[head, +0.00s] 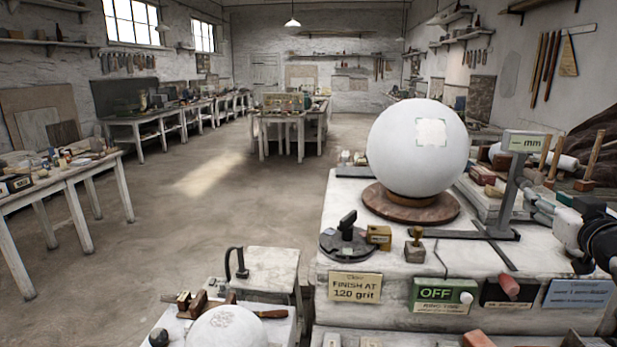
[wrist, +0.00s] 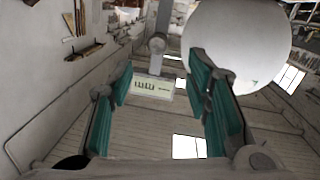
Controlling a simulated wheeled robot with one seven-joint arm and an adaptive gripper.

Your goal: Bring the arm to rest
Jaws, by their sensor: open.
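My gripper (wrist: 160,95) shows in the wrist view with its two green-padded fingers spread wide and nothing between them. In the head view part of my arm shows at the right edge, beside the stone bench; the fingers cannot be made out there. A large white plaster sphere (head: 417,148) rests on a round brown turntable (head: 380,207) on the bench. In the wrist view the sphere (wrist: 237,42) is at the upper right, behind the right finger; whether they touch cannot be told, but they look apart.
A grey gauge stand marked mm (head: 506,190) rises between the sphere and my arm. The bench (head: 350,240) also holds a black-handled disc (head: 347,240), small blocks and an OFF switch box (head: 443,295). A second white sphere (head: 226,328) is at the lower left. Open floor (head: 200,220) lies left.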

